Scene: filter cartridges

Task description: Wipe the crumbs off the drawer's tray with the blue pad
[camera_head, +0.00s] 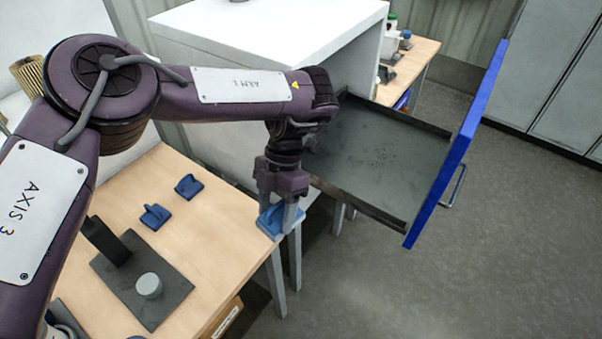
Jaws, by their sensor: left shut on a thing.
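The drawer is pulled out of the white cabinet, with a blue front (458,150) and a dark grey tray (345,135). Small dark crumbs (381,155) lie scattered near the middle of the tray. My left gripper (278,212) points down and is shut on the blue pad (268,222). The pad is at the corner of the wooden table, left of and outside the tray. Whether the pad touches the table cannot be told. My left forearm crosses in front of the cabinet. My right gripper is out of view.
On the wooden table (215,225) are two blue handled pieces (188,186) (155,216) and a dark plate (182,292) with a pale cylinder (148,285). The white cabinet (260,30) stands behind. Another table with bottles (392,22) is beyond it. The floor at right is clear.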

